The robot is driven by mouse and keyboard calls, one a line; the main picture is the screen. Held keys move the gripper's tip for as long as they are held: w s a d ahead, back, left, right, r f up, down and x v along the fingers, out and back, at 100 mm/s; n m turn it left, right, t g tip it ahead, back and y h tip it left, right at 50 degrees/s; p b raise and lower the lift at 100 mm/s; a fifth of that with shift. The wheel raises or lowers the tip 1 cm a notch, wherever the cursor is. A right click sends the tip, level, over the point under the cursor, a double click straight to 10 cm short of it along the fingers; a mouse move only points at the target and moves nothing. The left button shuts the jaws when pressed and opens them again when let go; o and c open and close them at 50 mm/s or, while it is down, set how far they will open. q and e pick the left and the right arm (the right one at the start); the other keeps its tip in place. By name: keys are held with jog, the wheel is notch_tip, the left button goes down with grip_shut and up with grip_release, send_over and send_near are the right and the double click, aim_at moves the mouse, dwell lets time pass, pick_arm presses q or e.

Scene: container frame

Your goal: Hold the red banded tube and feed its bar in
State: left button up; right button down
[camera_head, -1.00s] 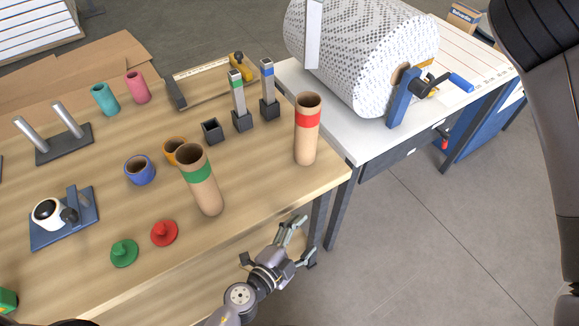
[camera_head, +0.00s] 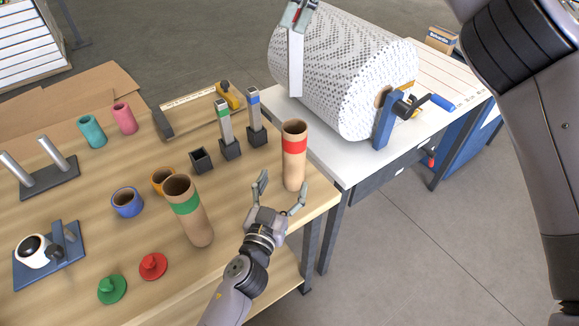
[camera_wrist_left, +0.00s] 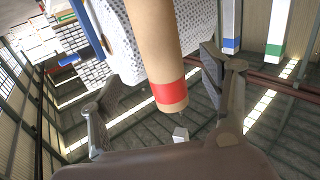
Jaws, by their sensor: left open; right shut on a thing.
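The red banded tube (camera_head: 294,165), a brown cylinder with a red band near its open top, stands upright at the table's right end. My left gripper (camera_head: 281,190) is open just in front of it. In the left wrist view the tube (camera_wrist_left: 152,40) appears inverted between the two spread fingers (camera_wrist_left: 160,105), with no clear contact. My right gripper (camera_head: 298,14), at the top edge of the head view, is shut on a pale bar (camera_head: 296,68). The bar hangs upright, above and behind the tube in the picture. Any band on the bar is hidden.
A green banded tube (camera_head: 199,225) stands left of my left gripper. Bars with green (camera_head: 225,122) and blue (camera_head: 255,120) bands stand in dark holders behind. A large white drum (camera_head: 345,75) sits on the neighbouring table. Red (camera_head: 153,266) and green (camera_head: 111,289) lids lie in front.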

aim_at(290, 166)
pick_arm(q)
jog(key=x, duration=0.9)
jog(key=shift+w, duration=0.25)
jog(key=shift+f, duration=0.1)
jog(key=c, duration=1.4)
pick_arm(e)
jog(key=shift+w+f, duration=0.1)
jog(key=shift+f, duration=0.05)
jog(key=shift+d+f+m+t, duration=0.1)
jog(key=shift+f+m+t, duration=0.2)
jog(key=shift+f+m, duration=0.7)
jog(key=shift+f+m+t, duration=0.3)
jog(key=shift+f+m, duration=0.2)
jog(key=shift+f, duration=0.85)
